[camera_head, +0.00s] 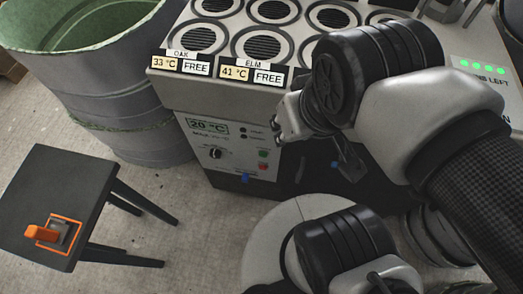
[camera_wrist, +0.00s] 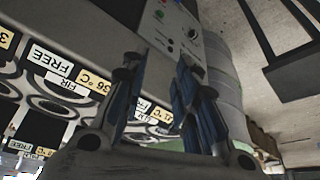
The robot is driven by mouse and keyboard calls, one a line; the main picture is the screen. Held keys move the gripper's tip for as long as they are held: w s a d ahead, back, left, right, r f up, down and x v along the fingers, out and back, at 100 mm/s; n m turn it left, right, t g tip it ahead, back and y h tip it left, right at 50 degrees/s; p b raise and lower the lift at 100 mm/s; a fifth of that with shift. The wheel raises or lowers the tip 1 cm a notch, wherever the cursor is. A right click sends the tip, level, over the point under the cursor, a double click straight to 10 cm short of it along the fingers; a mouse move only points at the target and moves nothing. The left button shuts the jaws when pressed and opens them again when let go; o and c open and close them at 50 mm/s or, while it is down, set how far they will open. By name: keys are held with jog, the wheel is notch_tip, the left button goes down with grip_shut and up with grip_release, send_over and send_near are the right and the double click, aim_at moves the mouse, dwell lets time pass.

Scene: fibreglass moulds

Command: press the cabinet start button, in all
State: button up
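The cabinet (camera_head: 222,96) is a grey unit with a white control panel on its front. Small print by the buttons is too blurred to read.
Round vents with labels, OAK (camera_head: 180,53) and ELM (camera_head: 253,62), cover the cabinet top. A grey-green barrel (camera_head: 130,100) stands left of it. A black stool (camera_head: 60,190) holds an orange-handled switch (camera_head: 42,233). Floor between stool and cabinet is mostly clear.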

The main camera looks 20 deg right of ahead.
grip_shut()
dwell(1.3)
